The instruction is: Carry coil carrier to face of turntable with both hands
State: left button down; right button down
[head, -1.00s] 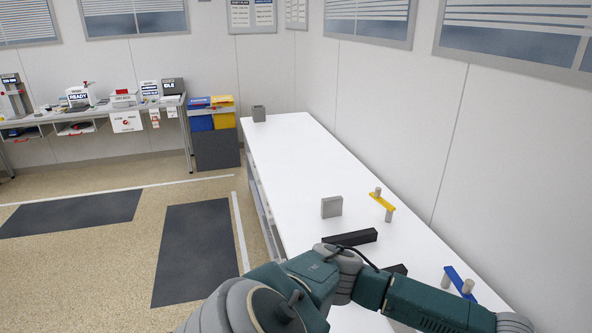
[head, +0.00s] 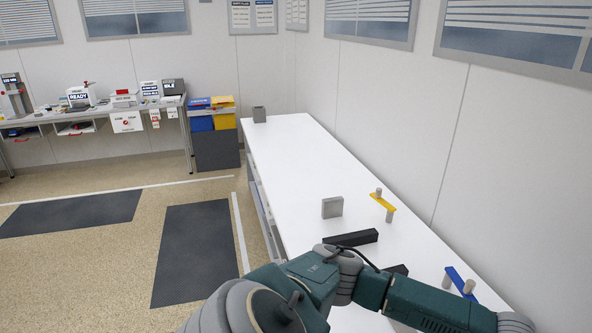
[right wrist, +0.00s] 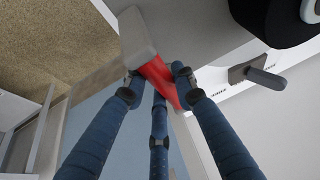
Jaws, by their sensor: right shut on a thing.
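In the right wrist view my right gripper (right wrist: 158,88) is shut on a red bar with a grey end block (right wrist: 138,35). The red bar (right wrist: 160,82) runs slantwise between the fingers. It looks like a handle of the coil carrier, but I cannot tell for sure. Part of a black roll with a white core (right wrist: 311,10) shows at the upper right, apart from my fingers. My left gripper is not in view. I cannot make out the turntable's face in either view.
A long white table (head: 300,165) runs along the right wall. On it are a grey block (head: 332,207), a yellow piece with grey pegs (head: 383,202), a black bar (head: 350,238) and a blue piece (head: 460,279). A grey-handled tool (right wrist: 260,75) lies near the roll. Floor at left is clear.

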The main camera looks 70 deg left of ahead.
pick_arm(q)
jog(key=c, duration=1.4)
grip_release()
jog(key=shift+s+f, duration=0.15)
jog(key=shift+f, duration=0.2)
pick_arm(e)
jog(key=c, duration=1.4)
grip_release()
jog(key=shift+s+f, duration=0.25)
jog(key=shift+f, duration=0.1)
jog(key=shift+w, duration=0.1)
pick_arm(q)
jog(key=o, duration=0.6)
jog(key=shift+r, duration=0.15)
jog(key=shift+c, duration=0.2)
pick_arm(e)
jog(key=shift+r, duration=0.15)
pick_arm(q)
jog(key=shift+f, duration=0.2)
pick_arm(e)
jog(key=o, duration=0.4)
jog(key=shift+f, duration=0.25)
jog(key=shift+o, duration=0.8)
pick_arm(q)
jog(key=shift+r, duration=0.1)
pick_arm(e)
jog(key=shift+r, duration=0.15)
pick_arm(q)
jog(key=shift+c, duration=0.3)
